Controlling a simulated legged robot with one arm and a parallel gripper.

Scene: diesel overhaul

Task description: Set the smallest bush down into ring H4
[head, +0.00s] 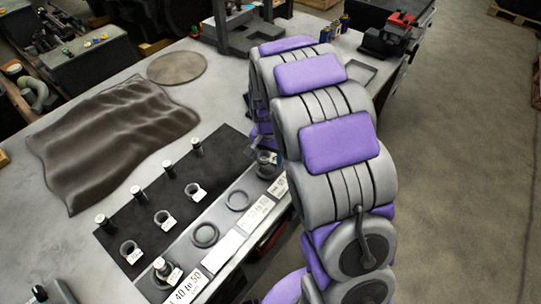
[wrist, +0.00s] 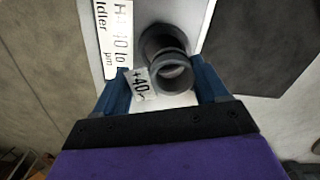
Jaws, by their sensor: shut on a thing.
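My gripper (wrist: 160,72) has its blue fingers on either side of a small grey bush (wrist: 173,78) with a white tag reading +40. The bush is held over ring H4 (wrist: 163,38), and its outline overlaps the ring. I cannot tell if it has entered the ring or hangs just above it. The label by the ring reads H4, 10 to a partly hidden figure, Idler. In the head view the held bush (head: 265,157) shows at the far end of the grey ring strip, beside my arm, which hides most of the gripper.
On the strip, two rings (head: 205,235) (head: 238,200) stand empty; the near end holds a tagged piece (head: 163,268). Several steel pins (head: 135,192) and tagged bushes (head: 163,218) stand on the black mat (head: 150,198). A brown cloth (head: 110,135) lies left.

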